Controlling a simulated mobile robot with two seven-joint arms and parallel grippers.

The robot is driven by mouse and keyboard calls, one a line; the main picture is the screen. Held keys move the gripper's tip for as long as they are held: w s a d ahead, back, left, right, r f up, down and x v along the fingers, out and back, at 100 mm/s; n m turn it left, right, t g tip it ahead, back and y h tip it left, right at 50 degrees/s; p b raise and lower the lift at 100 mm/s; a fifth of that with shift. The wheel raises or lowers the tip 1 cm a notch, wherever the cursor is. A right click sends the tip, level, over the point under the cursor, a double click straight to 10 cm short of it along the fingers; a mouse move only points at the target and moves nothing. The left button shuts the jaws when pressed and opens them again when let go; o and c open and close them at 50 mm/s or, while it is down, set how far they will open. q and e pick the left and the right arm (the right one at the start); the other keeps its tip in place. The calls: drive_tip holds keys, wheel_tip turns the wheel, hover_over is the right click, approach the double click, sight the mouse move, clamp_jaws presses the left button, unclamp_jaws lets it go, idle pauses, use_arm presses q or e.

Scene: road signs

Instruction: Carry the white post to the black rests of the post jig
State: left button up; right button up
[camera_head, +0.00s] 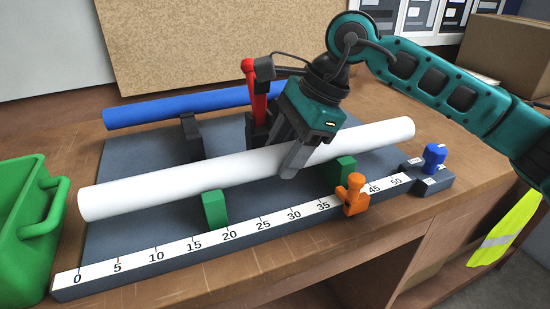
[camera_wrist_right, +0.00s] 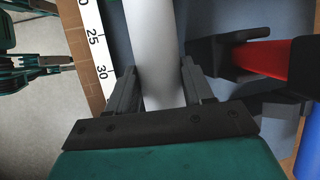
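The white post (camera_head: 170,188) lies slantwise across the jig, by the green rests (camera_head: 215,208) on the ruler side. I cannot tell whether it touches them. My right gripper (camera_head: 295,155) straddles the post right of its middle. In the right wrist view the post (camera_wrist_right: 153,45) runs between the two fingers (camera_wrist_right: 160,90), which appear pressed against its sides. One black rest (camera_head: 191,136) shows behind the post; another black part beside my gripper is mostly hidden.
A blue post (camera_head: 170,109) lies at the back. A red upright lever (camera_head: 249,85) stands close behind my right gripper. A green bin (camera_head: 25,225) stands at the left.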

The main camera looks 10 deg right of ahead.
clamp_jaws()
drive_tip(key=shift+r, duration=0.1)
idle(0.3)
